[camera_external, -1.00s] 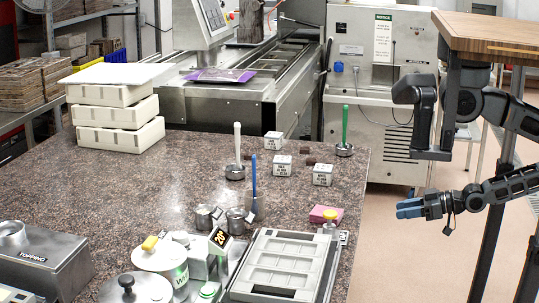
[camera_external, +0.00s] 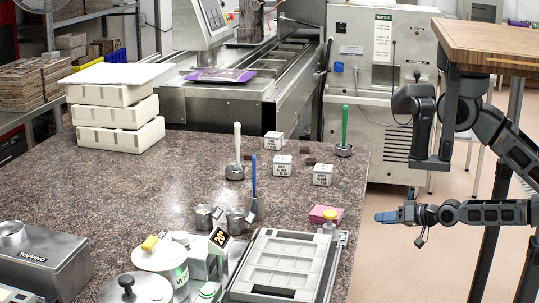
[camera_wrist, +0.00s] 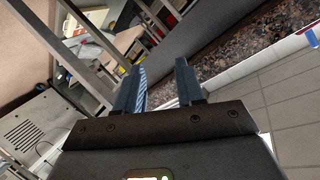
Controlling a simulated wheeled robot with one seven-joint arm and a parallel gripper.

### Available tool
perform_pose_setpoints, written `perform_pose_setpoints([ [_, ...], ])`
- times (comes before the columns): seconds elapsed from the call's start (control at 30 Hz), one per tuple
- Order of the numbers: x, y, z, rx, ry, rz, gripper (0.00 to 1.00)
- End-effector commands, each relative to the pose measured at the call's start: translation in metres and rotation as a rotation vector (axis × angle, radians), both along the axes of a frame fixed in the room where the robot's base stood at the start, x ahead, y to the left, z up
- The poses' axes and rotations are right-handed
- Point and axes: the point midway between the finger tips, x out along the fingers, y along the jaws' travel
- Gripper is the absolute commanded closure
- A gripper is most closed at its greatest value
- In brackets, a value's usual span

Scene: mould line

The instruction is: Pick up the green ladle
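The green ladle (camera_external: 345,129) stands upright with its round metal bowl on the counter, near the right edge, green handle pointing up. My gripper (camera_external: 384,216) is off the counter's right side, nearer the camera than the ladle and apart from it. The forearm is nearly level and the fingers point left. In the wrist view my gripper (camera_wrist: 160,84) shows two blue-grey fingers held apart with nothing between them. I cannot make out the ladle in that view.
A white-handled ladle (camera_external: 237,155), a blue-handled tool (camera_external: 254,192) and several white labelled boxes (camera_external: 322,175) stand on the speckled counter (camera_external: 130,190). A pink block (camera_external: 321,214) and a grey tray (camera_external: 262,284) lie near its right edge. Floor (camera_external: 410,260) is open beside it.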

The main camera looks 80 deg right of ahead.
Motion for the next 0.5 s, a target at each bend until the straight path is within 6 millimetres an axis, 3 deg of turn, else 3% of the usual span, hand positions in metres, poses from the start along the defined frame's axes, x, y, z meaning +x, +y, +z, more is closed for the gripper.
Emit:
perform_pose_setpoints([
  [0.03, 0.013, -0.022, -0.018, 0.118, -0.040, -0.108, 0.62],
  [0.1, 0.024, -0.049, -0.034, 0.299, -0.097, -0.241, 0.62],
  [0.3, 0.047, -0.133, -0.067, 0.806, -0.335, -0.572, 0.62],
  [0.4, 0.049, -0.179, -0.072, 1.053, -0.490, -0.698, 0.62],
  [0.5, 0.047, -0.211, -0.064, 1.256, -0.634, -0.745, 0.62],
])
